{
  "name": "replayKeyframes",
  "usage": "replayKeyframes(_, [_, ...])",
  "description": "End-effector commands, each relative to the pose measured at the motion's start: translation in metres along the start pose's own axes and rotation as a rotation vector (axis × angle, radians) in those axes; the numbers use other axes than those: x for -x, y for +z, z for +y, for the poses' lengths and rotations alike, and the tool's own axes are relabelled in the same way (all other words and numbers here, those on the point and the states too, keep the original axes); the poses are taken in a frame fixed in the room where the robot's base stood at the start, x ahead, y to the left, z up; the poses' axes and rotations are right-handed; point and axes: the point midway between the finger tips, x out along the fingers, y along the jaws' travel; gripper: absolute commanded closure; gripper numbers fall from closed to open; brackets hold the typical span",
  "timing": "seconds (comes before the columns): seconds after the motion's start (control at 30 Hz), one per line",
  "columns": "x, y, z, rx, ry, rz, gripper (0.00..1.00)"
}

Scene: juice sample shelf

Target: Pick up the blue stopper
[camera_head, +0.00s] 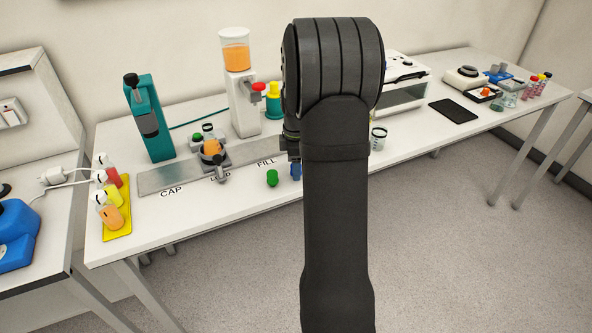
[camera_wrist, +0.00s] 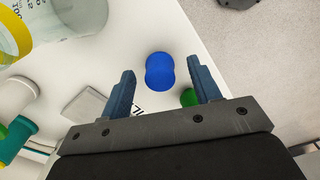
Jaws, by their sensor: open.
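The blue stopper (camera_wrist: 160,71) is a small rounded piece on the white table in the wrist view. My gripper (camera_wrist: 163,66) is open and empty, and the stopper shows between its two blue-grey fingers with space on both sides. I cannot tell how far above the stopper the fingers are. In the head view my arm hides most of the gripper. A small blue patch shows left of the arm there, and I cannot tell whether it is the stopper or a finger.
A green stopper (camera_head: 272,178) stands near the front table edge; it also shows beside the right finger in the wrist view (camera_wrist: 187,97). A clear cup (camera_head: 378,138) stands right of my arm. A metal strip (camera_head: 165,178) lies left, near a teal press (camera_head: 150,118).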

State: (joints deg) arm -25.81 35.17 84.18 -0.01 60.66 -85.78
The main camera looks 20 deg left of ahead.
Motion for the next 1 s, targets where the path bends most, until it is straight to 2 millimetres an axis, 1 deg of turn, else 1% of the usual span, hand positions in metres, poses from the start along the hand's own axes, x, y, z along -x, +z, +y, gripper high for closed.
replayKeyframes(0.03, [-0.005,0.000,0.000,0.000,-0.002,0.000,0.43])
replayKeyframes(0.1, [-0.009,0.000,0.000,0.000,-0.001,0.000,0.43])
replayKeyframes(0.3, [-0.009,0.000,0.000,0.000,0.000,0.000,0.43])
replayKeyframes(0.33, [-0.009,0.000,0.000,0.000,0.000,0.000,0.45])
replayKeyframes(0.47, [-0.009,0.000,0.000,0.000,0.000,0.000,0.71])
replayKeyframes(0.5, [-0.009,0.000,0.000,0.000,0.000,0.000,0.78])
replayKeyframes(0.57, [-0.009,0.000,0.000,0.000,0.000,0.000,0.90])
replayKeyframes(0.87, [-0.008,0.000,0.000,0.000,0.001,0.000,0.91])
replayKeyframes(1.0, [0.001,0.000,0.001,0.000,0.002,0.000,0.91])
